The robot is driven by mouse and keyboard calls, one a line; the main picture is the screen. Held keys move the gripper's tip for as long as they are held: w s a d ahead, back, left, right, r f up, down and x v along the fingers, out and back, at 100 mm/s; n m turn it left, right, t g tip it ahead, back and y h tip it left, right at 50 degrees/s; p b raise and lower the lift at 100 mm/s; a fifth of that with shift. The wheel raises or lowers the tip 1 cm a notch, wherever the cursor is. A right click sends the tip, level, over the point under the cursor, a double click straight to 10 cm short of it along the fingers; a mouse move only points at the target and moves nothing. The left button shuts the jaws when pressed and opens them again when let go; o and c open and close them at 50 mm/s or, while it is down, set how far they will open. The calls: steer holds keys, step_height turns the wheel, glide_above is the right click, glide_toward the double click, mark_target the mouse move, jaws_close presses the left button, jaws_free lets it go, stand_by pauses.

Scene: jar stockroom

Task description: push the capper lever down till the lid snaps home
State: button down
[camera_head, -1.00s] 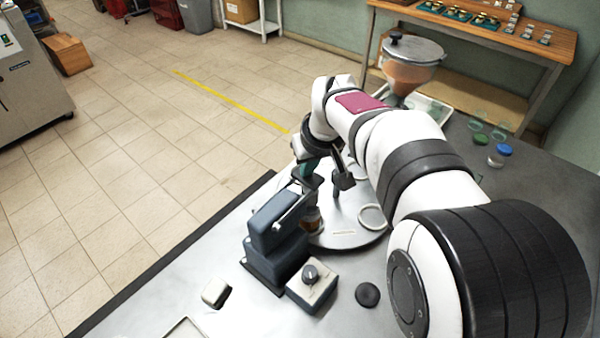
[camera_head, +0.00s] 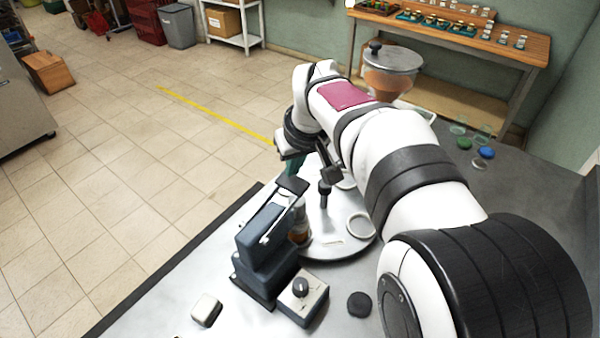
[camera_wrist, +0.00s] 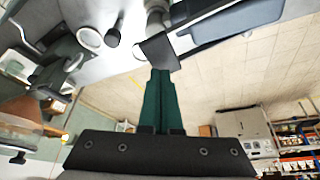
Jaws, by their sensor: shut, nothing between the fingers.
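The capper (camera_head: 262,245) is a blue-grey press standing on the metal bench. Its lever (camera_head: 292,186) has a pale bar and a flat dark end, which sticks out beyond the capper's head. An amber jar (camera_head: 299,233) stands under the head, partly hidden; its lid cannot be made out. My gripper (camera_head: 291,166) has green fingers, shut and empty, just above the lever's dark end. In the wrist view the fingertips (camera_wrist: 160,72) meet the edge of the dark lever end (camera_wrist: 160,50); I cannot tell whether they touch.
A round turntable (camera_head: 340,245) with a pale ring (camera_head: 362,225) and a dark post (camera_head: 324,192) lies beside the capper. A knob box (camera_head: 302,299), a black disc (camera_head: 360,304) and a white block (camera_head: 206,310) sit in front. A hopper (camera_head: 390,72) stands behind my arm.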

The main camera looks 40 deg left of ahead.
step_height(320, 180, up, 5)
stand_by(0.5)
steer(key=d+m+h, duration=0.1)
steer(key=d+m, duration=0.4)
steer(key=d, duration=1.1)
steer(key=s+d+f+m+g+h, duration=0.1)
steer(key=s+d+m, duration=0.25)
steer(key=d, duration=0.35)
steer(key=s+d+f+m, duration=0.2)
steer(key=s+d+m, duration=0.1)
steer(key=s+d, duration=0.3)
steer(key=s+d+f+m, duration=0.3)
steer(key=s, duration=0.2)
steer(key=s+d+f+m+g, duration=0.1)
steer(key=s+d+f+m, duration=0.2)
steer(key=s, duration=0.3)
steer(key=shift+s+d+g, duration=0.25)
steer(key=shift+d+g, duration=0.05)
steer(key=shift+d, duration=0.3)
